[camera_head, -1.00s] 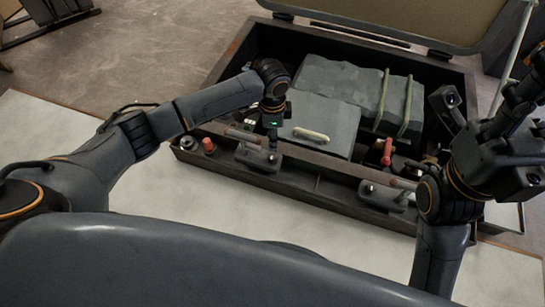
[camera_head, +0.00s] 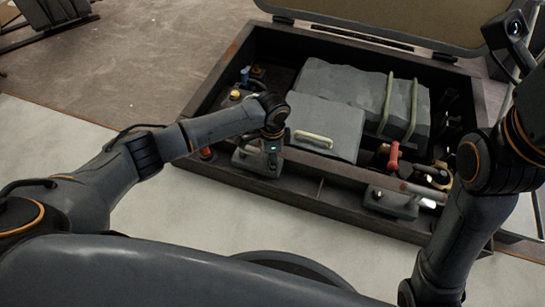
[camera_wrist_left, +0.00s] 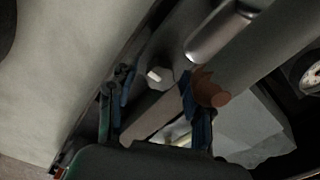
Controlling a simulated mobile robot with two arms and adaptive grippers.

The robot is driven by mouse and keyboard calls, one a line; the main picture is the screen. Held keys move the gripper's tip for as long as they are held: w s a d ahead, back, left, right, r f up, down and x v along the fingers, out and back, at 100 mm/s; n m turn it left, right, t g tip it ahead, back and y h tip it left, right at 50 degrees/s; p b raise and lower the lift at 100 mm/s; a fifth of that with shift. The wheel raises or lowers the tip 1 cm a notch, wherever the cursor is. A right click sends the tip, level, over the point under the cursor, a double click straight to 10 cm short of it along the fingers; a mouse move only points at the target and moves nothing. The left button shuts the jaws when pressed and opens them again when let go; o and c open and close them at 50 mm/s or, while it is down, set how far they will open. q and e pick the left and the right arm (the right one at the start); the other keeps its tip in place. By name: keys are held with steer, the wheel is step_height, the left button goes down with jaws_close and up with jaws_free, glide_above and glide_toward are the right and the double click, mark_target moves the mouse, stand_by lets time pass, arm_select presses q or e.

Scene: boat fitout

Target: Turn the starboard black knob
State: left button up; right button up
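I cannot single out the starboard black knob; dark parts inside the open black box (camera_head: 330,200) blend together. My left gripper (camera_head: 270,158) reaches down at a grey clamp block (camera_head: 244,160) on the box's near side, hiding part of it. In the left wrist view its two blue-padded fingers (camera_wrist_left: 152,118) stand apart. A small pale-tipped grey knob (camera_wrist_left: 160,76) shows beyond the gap between them; contact cannot be told. My right arm rises at the right edge, and its fingers are out of view.
A second grey clamp block (camera_head: 392,203) holds a pipe (camera_head: 412,188) at the near right. A red handle (camera_head: 393,156) stands behind it. Grey cases (camera_head: 322,130) fill the middle. A red cap (camera_head: 206,153) sits by my left forearm. The raised lid (camera_head: 390,20) bounds the back.

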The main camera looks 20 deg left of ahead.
arm_select(q)
jaws_close()
